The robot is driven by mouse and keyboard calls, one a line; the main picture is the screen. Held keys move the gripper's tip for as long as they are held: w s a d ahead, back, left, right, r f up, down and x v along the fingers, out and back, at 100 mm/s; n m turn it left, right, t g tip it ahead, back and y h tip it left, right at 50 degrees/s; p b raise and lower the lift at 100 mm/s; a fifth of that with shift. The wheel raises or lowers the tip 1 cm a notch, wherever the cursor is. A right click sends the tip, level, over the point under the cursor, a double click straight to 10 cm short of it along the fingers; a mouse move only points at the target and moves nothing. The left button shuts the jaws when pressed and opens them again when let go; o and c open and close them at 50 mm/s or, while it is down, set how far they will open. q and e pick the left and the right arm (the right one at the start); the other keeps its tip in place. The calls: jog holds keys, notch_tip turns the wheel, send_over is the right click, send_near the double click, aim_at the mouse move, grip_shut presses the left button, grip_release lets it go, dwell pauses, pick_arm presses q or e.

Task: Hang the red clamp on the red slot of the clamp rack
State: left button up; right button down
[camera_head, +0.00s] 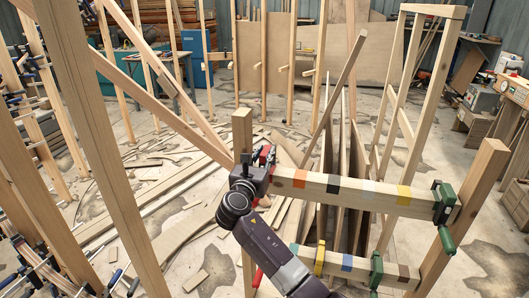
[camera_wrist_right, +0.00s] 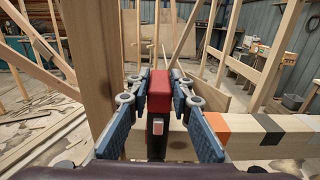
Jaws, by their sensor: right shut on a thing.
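The red clamp (camera_wrist_right: 160,80) stands upright between the fingers of my right gripper (camera_wrist_right: 159,100); its top is red and its lower body dark. In the head view my right gripper (camera_head: 258,172) is at the left end of the rack's upper rail, with a bit of the red clamp (camera_head: 266,153) showing beside it. The clamp rack's upper rail (camera_head: 385,194) has orange, black, grey and yellow bands. No red band shows; the rail's left end is hidden behind the gripper. I cannot tell whether the clamp touches the rail. My left gripper is not in view.
A green clamp (camera_head: 444,204) hangs at the upper rail's right end. The lower rail (camera_head: 333,260) carries a yellow clamp (camera_head: 320,257) and another green clamp (camera_head: 376,271). Wooden posts stand at both rack ends. Tall slanting beams (camera_head: 105,140) fill the left side.

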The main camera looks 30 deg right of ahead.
dwell(0.5)
jog(key=shift+f+b, duration=0.8)
jog(key=shift+f, duration=0.6)
jog(key=shift+f, duration=0.15)
jog(key=shift+f, duration=0.35)
jog(key=c, duration=1.7)
grip_release()
jog(key=shift+s, duration=0.1)
jog(key=shift+o, duration=0.2)
jog(key=shift+f, duration=0.25)
jog(key=v, duration=1.2)
jog(key=shift+r, duration=0.15)
